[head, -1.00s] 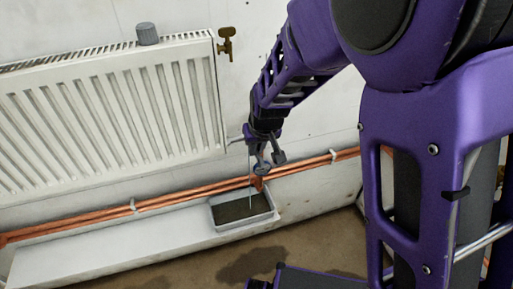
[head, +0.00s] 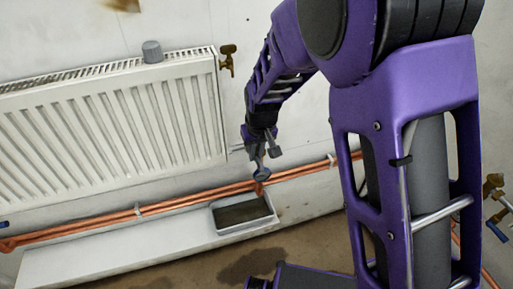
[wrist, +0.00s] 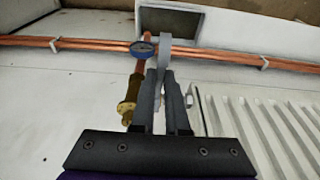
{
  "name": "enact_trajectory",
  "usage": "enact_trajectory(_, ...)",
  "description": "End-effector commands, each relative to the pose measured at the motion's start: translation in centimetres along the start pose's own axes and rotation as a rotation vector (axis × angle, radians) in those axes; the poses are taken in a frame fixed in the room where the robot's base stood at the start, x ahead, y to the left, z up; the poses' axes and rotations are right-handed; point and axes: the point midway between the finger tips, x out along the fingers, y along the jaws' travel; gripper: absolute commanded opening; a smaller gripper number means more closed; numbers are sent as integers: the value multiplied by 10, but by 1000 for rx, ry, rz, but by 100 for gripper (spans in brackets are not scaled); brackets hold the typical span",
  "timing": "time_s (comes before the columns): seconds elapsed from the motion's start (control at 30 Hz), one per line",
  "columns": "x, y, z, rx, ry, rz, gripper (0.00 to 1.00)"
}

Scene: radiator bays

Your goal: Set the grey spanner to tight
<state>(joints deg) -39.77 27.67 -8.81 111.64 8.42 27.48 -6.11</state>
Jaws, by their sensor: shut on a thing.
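The grey spanner (head: 261,174) is at the lower right corner of the radiator, above the copper pipes. In the wrist view its rounded grey end (wrist: 165,48) sticks out beyond my fingertips. My gripper (head: 258,152) is shut on the spanner; its fingers (wrist: 164,85) stand close together in the wrist view. A brass fitting (wrist: 127,105) on a copper pipe is beside the fingers. A blue-rimmed round part (wrist: 143,48) is next to the spanner's end. The jaws hide the rest of the spanner and its joint, so I cannot tell its exact setting.
The white radiator (head: 110,125) is to the left of my gripper. A grey tray (head: 243,213) with dark contents sits below on a ledge (head: 110,250). Copper pipes (head: 190,201) run along the wall. A brass valve (head: 227,60) and a grey cap (head: 152,51) are higher up.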

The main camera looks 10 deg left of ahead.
Motion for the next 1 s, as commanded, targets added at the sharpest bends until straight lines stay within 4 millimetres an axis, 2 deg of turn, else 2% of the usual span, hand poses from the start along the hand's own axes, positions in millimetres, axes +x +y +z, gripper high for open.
enact_trajectory(0.03, -9, 0, -4, 1, -28, 0, 0)
enact_trajectory(0.33, -16, 0, -12, 1, -183, 0, 0)
enact_trajectory(0.77, -15, 0, -12, 0, -211, 0, 0)
enact_trajectory(0.8, -15, 0, -13, 0, -210, 0, 18)
enact_trajectory(0.93, -15, 0, -12, 0, -210, 0, 41)
enact_trajectory(1.0, -14, 0, -12, 0, -210, 0, 42)
